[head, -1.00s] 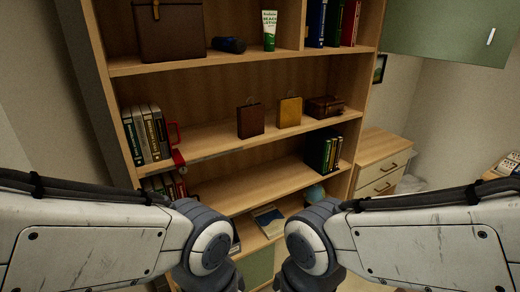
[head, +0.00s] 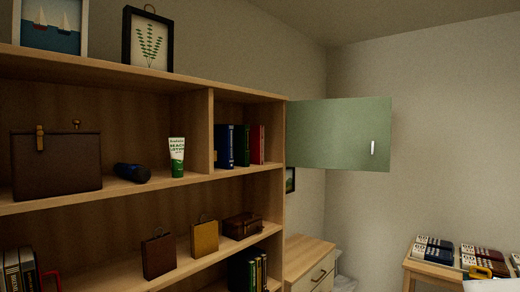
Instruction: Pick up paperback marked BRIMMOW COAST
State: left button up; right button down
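Several flat-lying books rest on a wooden table (head: 420,268) at the right edge. A dark blue and white book stack (head: 434,250) lies at its left, a dark red and white stack (head: 482,260) to the right of it. Their lettering is too small to read, so I cannot tell which, if any, is marked BRIMMOW COAST. Upright books in blue, green and red (head: 240,145) stand in an upper shelf compartment. Other upright books (head: 18,275) stand at the lower left. Neither of my grippers is in view.
A wooden shelf unit (head: 150,203) fills the left, holding a brown case (head: 57,165), a green-and-white tube (head: 177,158) and small bags. A green cabinet door (head: 340,135) sticks out beside it. A drawer cabinet (head: 308,262) stands between shelf and table. A yellow object (head: 480,272) lies on the table.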

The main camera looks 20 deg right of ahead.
aim_at(223, 134)
jog(key=z, duration=0.3)
jog(key=i, duration=1.15)
jog(key=z, duration=0.05)
